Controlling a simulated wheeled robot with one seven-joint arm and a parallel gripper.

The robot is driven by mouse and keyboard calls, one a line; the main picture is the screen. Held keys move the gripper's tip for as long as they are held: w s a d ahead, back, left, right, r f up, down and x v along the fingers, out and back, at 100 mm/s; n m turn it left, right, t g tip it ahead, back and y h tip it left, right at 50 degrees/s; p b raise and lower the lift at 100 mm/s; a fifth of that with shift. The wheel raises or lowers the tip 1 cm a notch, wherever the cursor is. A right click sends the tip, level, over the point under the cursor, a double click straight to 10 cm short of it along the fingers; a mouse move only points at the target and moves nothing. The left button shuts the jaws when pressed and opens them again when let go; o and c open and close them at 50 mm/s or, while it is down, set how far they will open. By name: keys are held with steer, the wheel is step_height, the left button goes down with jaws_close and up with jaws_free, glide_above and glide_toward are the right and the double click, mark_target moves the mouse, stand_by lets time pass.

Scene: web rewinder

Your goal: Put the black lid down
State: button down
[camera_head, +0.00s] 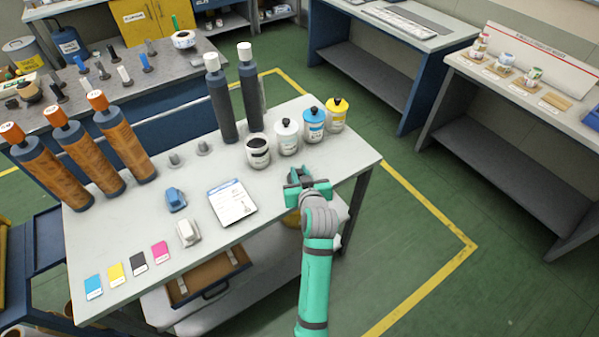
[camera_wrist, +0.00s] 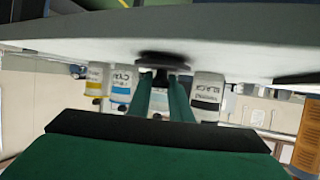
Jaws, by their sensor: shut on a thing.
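My gripper (camera_head: 305,182) is low over the right part of the grey worktable (camera_head: 190,240), in front of the ink cans. In the wrist view, which is upside down, my gripper (camera_wrist: 164,95) is shut on the knob of the black lid (camera_wrist: 163,60). The lid is level, at or very close to the table surface; I cannot tell whether it touches. My gripper mostly hides it in the head view. The black-ink can (camera_head: 258,152) stands open with dark ink showing; it also shows in the wrist view (camera_wrist: 207,92).
White (camera_head: 287,137), cyan (camera_head: 314,125) and yellow (camera_head: 335,115) lidded cans stand in a row behind my gripper. Two dark bottles (camera_head: 220,100) stand behind the open can. The table's right edge is close by.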

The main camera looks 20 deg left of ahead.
steer(key=c, duration=1.6)
jaws_free()
steer(key=shift+f, duration=0.1)
